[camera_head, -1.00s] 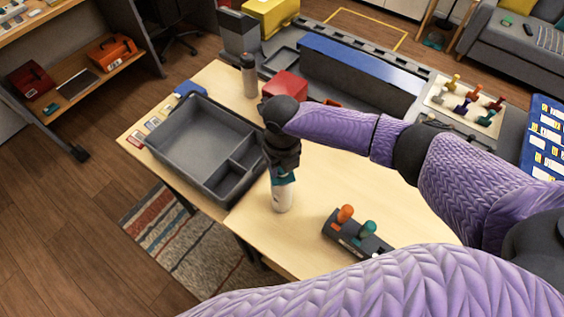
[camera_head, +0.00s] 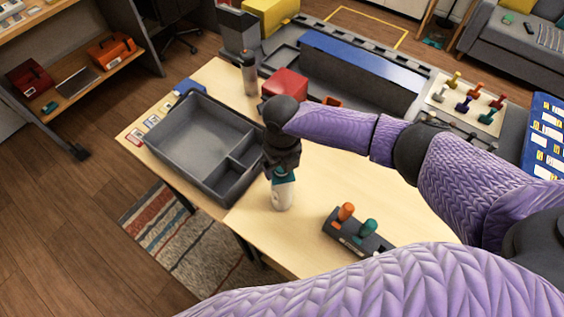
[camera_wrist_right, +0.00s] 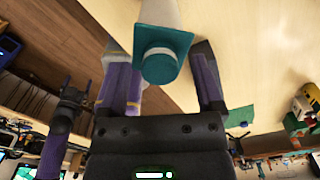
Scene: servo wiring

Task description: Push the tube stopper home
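A small dark rack (camera_head: 335,233) on the light table holds an orange stopper (camera_head: 346,211) and a teal stopper (camera_head: 368,227). How deep each sits I cannot tell. A white bottle-like tube (camera_head: 282,197) with a teal top (camera_head: 284,175) stands to the left of the rack. My right gripper (camera_head: 280,170) is over this top. In the right wrist view my right gripper (camera_wrist_right: 162,50) has its fingers apart on either side of the teal top (camera_wrist_right: 160,67); a gap shows on the right side. My left gripper (camera_wrist_right: 74,97) seems to show small and dark in that view.
A grey divided tray (camera_head: 165,165) lies left of the gripper. Behind are a red box (camera_head: 285,84), a grey bottle (camera_head: 249,75) and a long blue-topped block (camera_head: 360,60). A peg board (camera_head: 440,97) stands at the back right. Bare table lies between tube and rack.

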